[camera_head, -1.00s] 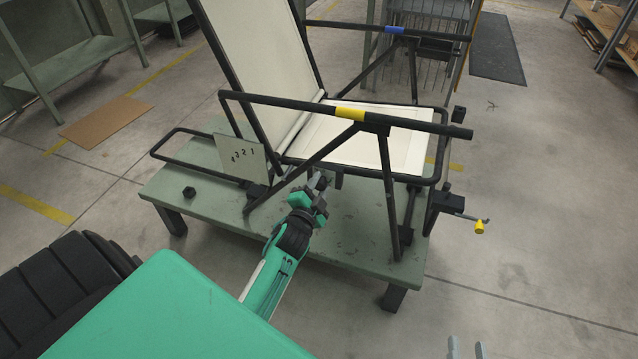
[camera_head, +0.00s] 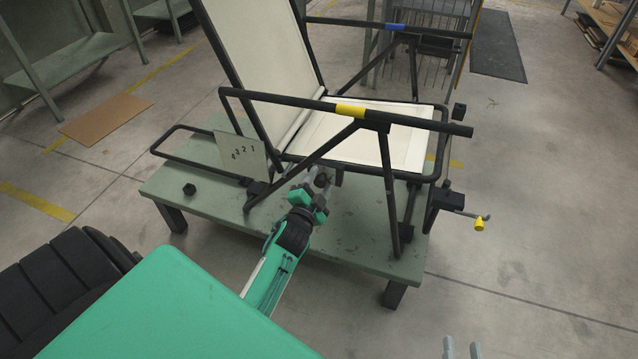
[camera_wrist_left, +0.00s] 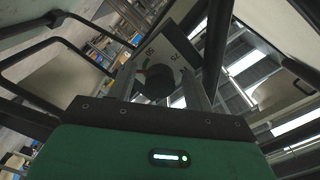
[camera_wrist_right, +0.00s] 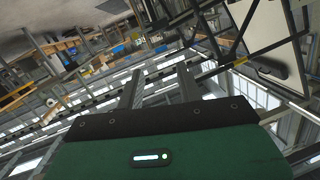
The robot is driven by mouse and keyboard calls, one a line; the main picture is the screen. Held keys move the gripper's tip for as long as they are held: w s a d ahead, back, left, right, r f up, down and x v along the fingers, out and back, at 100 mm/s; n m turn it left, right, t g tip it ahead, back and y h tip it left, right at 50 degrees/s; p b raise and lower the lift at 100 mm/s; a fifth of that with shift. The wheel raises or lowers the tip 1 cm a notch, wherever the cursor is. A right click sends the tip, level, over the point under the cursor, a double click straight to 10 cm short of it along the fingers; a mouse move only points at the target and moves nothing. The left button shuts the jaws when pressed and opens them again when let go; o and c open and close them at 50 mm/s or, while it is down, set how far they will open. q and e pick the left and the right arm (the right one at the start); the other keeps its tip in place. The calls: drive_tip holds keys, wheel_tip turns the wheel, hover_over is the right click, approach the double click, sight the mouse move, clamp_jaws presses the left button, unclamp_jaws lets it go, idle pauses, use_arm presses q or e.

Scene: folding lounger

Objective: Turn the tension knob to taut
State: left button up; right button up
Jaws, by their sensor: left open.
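The tension knob (camera_wrist_left: 156,83) is a dark round knob on a dial plate (camera_wrist_left: 172,52) marked 50 and 75, with a small coloured mark beside it. In the head view the knob (camera_head: 322,180) is a small dark shape under the lounger's near side rail. My left gripper (camera_head: 322,178) is at the knob; its wrist view shows the open fingers (camera_wrist_left: 160,88) on either side of it, with gaps. I cannot tell how far the fingertips reach past it. My right gripper (camera_head: 462,348) is open and empty at the bottom edge, away from the lounger (camera_head: 390,130).
The lounger stands on a green table (camera_head: 215,205). A crank with a yellow handle (camera_head: 479,224) sticks out right. The floor at right is clear.

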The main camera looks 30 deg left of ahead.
use_arm(q)
drive_tip(key=shift+s+d, duration=0.1)
drive_tip(key=shift+s, duration=0.25)
drive_tip(key=v, duration=0.2)
drive_tip(key=shift+s, duration=0.3)
drive_tip(key=p, duration=0.2)
approach(319, 184)
drive_tip(key=shift+v, duration=1.8)
use_arm(e)
drive_tip(key=shift+s+d+f+g+h, duration=0.25)
drive_tip(key=shift+s+f+g, duration=0.2)
drive_tip(key=shift+f+g, duration=0.35)
drive_tip(key=shift+s+d+f+g+h, duration=0.25)
drive_tip(key=shift+s+f+g, duration=0.15)
drive_tip(key=shift+f+g, duration=0.35)
use_arm(q)
drive_tip(key=shift+f, duration=0.1)
